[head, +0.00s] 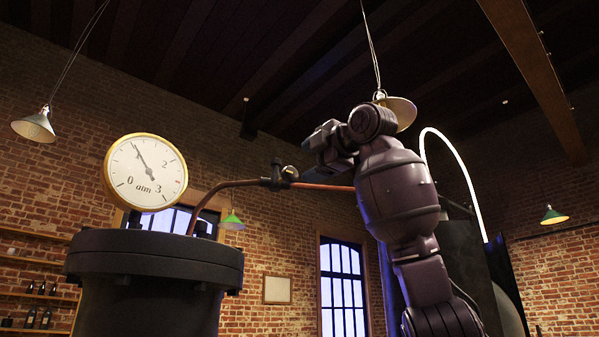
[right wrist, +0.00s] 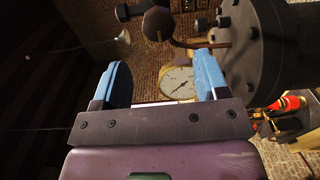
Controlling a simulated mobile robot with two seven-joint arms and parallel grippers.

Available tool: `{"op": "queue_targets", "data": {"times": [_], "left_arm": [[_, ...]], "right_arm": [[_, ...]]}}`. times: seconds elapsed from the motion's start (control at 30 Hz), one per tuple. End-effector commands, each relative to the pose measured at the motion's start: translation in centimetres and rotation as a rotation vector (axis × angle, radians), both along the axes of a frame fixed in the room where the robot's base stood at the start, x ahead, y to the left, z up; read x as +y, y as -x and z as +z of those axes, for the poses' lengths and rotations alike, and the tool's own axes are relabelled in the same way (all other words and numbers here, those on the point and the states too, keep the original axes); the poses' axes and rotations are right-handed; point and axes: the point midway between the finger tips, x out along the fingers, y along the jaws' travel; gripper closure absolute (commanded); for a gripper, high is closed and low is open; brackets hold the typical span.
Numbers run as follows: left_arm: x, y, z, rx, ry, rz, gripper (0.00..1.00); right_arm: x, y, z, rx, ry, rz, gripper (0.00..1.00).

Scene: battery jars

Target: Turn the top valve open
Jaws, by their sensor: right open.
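The top valve (head: 279,177) is a small dark fitting with a rounded knob, set in the copper pipe that runs from the black vessel (head: 153,262). In the right wrist view, a dark round part (right wrist: 159,23) that looks like the valve shows at the top, beyond the fingertips. My right gripper (head: 318,142) is above and to the right of the valve, apart from it. In the right wrist view, the blue fingers of my right gripper (right wrist: 162,78) are spread, with nothing between them. My left gripper is not in view.
A round pressure gauge (head: 146,172) stands above the vessel; its needle points up and left. The copper pipe (head: 323,187) passes behind my right arm. A hanging lamp (head: 402,111) shows behind the arm. In the right wrist view a red-and-brass part (right wrist: 287,104) is at the right.

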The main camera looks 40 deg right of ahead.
Motion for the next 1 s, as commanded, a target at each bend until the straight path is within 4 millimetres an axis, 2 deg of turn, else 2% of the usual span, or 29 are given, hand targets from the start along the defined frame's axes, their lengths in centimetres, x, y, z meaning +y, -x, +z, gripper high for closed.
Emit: {"op": "queue_targets", "data": {"times": [0.1,0.23,1.0], "left_arm": [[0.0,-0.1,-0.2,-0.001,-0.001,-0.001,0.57],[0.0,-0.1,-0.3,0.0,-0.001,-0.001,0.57],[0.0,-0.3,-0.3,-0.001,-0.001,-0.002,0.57]], "right_arm": [[0.2,1.4,0.0,-0.003,0.0,0.0,0.32],[0.2,2.0,0.0,-0.001,0.0,0.0,0.32],[0.2,2.2,0.1,-0.001,0.0,0.0,0.32]]}}
